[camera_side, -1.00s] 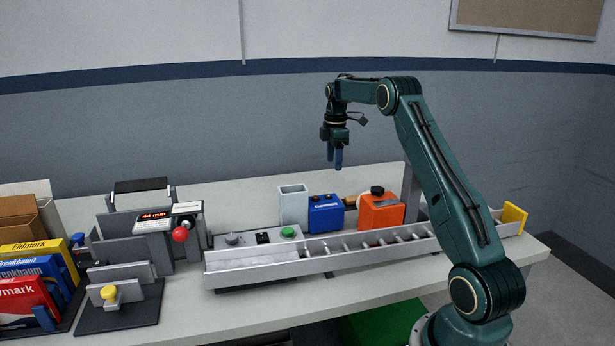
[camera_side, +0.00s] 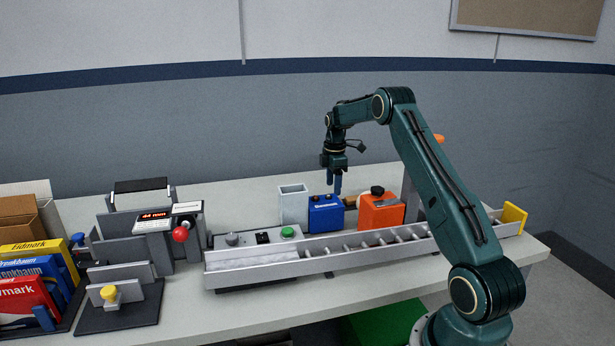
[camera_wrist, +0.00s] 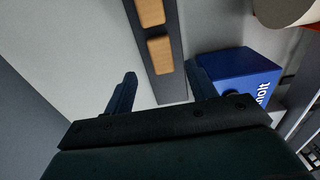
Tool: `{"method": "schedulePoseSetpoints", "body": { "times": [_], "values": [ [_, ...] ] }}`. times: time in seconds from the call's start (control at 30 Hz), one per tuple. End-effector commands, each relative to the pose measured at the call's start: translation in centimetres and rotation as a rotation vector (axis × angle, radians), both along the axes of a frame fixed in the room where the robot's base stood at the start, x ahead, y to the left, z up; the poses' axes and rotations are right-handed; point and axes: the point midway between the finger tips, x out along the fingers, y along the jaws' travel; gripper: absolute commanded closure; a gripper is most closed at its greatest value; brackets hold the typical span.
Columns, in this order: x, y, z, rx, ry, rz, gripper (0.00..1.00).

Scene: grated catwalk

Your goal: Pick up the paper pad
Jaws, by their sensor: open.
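I cannot pick out a paper pad for certain in either view. My gripper (camera_side: 333,187) is open and points down, just above and behind the blue box (camera_side: 326,213) in the side view. In the wrist view, the open fingers (camera_wrist: 158,76) stand apart with nothing between them in their grip. Beyond and below them is a dark strip (camera_wrist: 172,88) bearing tan blocks (camera_wrist: 160,55). A tan piece (camera_side: 350,201) also shows partly behind the blue box in the side view. The blue box (camera_wrist: 236,72) with white lettering is by the right finger.
A grey open container (camera_side: 293,205) and an orange canister (camera_side: 381,212) flank the blue box. A roller conveyor (camera_side: 340,245) runs in front. A grey fixture with a red knob (camera_side: 180,234) and a rack of coloured boxes (camera_side: 30,270) stand left. The tabletop behind is mostly clear.

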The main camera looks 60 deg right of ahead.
Motion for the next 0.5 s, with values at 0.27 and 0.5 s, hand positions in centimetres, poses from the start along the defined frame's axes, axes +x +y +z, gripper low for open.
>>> {"method": "schedulePoseSetpoints", "body": {
  "times": [0.27, 0.5],
  "values": [
    [0.0, 0.0, -0.4, 0.001, 0.001, 0.0, 0.44],
    [-0.2, 0.2, -2.3, 0.002, 0.002, 0.0, 0.44]
  ]
}}
